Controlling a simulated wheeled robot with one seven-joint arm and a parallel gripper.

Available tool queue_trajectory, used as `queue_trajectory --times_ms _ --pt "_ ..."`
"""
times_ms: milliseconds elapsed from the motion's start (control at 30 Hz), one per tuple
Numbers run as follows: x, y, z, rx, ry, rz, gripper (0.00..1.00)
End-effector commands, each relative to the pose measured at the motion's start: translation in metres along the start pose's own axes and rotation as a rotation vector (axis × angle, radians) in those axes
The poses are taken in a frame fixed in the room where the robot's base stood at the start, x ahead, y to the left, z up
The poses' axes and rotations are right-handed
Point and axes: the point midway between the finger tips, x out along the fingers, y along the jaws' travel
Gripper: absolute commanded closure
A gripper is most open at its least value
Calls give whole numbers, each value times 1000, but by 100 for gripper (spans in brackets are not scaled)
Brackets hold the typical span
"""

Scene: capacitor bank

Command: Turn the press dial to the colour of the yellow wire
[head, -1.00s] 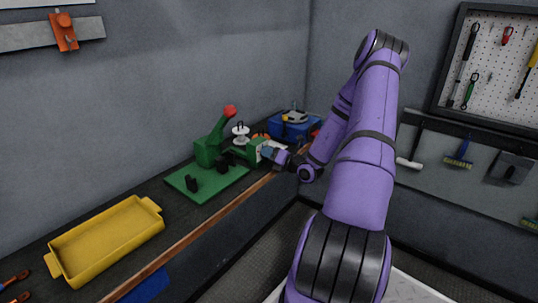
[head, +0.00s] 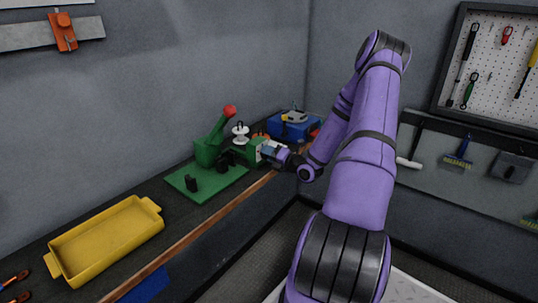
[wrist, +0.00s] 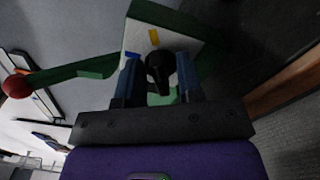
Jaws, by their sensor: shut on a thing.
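The green press (head: 208,152) with its red-ended lever (head: 230,111) stands on a green base plate (head: 215,190) on the bench. Its dial box (head: 255,148) faces my gripper (head: 270,153). In the wrist view my gripper (wrist: 160,82) has its two blue fingers on either side of the black dial knob (wrist: 159,68) and is shut on it. I cannot tell which mark the knob points to. I cannot make out the yellow wire.
A yellow tray (head: 108,240) lies on the bench at left. A white spool-like part (head: 241,133) stands behind the press, and a blue box (head: 293,128) is at the bench's far end. The wooden bench edge (head: 210,227) runs below my gripper.

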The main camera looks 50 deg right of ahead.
Motion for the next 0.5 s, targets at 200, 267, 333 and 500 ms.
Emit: queue_trajectory --times_ms 200,267,333,500 --pt "-1 -1 0 0 0 -2 62" --pt "-1 -1 0 0 0 -2 62" --pt "-1 -1 0 0 0 -2 62" --pt "-15 -1 1 -1 -1 -4 62"
